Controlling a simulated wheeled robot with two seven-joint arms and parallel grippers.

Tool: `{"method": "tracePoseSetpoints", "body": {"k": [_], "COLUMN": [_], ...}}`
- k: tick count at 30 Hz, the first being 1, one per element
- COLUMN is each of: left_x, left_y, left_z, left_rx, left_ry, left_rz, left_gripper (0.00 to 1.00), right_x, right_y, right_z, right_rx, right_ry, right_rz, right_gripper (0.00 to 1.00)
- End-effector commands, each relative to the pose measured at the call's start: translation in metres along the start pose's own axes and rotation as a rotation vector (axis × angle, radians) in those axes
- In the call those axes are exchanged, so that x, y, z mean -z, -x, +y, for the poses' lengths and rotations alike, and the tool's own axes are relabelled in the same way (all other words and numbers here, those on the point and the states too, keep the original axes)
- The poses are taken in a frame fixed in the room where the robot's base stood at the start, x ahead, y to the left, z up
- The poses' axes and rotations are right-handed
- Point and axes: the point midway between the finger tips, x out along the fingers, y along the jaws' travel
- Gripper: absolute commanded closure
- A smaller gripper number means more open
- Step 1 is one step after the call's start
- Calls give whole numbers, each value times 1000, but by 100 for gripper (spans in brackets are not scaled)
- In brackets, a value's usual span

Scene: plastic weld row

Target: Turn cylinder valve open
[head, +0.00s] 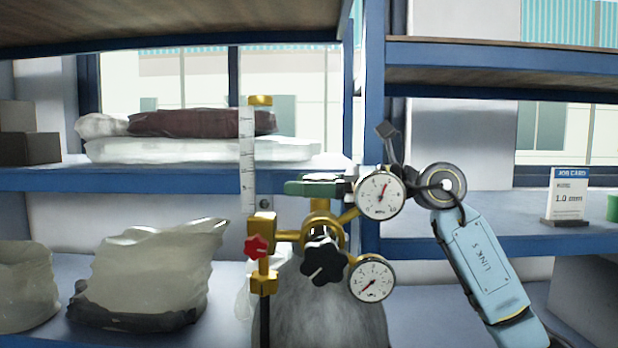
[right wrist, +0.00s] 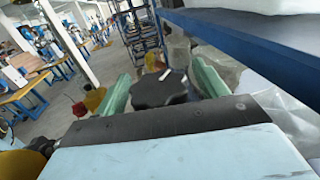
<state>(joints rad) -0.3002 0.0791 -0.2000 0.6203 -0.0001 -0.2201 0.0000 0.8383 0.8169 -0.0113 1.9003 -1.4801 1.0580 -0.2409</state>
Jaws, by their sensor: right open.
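A grey gas cylinder (head: 320,310) stands upright with a brass regulator (head: 318,228) on top. A black knob with a white mark (head: 324,260) faces me on the brass body, with a red knob (head: 257,247) left of it. My right gripper (head: 312,187) reaches in from the right above the brass body. In the right wrist view its green fingers (right wrist: 162,85) are open on either side of a black knob with a white mark (right wrist: 158,90). Contact cannot be told. In the head view the fingers hide whatever is between them. My left gripper is not in view.
Two round gauges, an upper (head: 380,195) and a lower (head: 372,278), sit right of the brass body. A clear flow tube (head: 247,160) rises at its left. Blue shelves (head: 440,246) with bags and a job card (head: 567,195) stand behind.

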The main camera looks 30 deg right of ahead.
Motion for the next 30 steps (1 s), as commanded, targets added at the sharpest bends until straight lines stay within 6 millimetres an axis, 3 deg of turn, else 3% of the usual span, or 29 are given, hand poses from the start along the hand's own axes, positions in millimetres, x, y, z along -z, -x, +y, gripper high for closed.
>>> {"method": "tracePoseSetpoints", "body": {"k": [8, 18, 30], "left_x": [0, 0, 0], "left_y": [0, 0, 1], "left_z": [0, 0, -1], "left_rx": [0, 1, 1], "left_ry": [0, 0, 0], "left_rz": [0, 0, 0], "left_gripper": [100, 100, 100], "right_x": [0, 0, 0], "right_y": [-2, -2, -1], "right_z": [0, 0, 1], "right_rx": [-1, -1, -87], "right_ry": [0, 0, -2], "right_rz": [0, 0, -1], "right_gripper": [28, 71, 72]}}
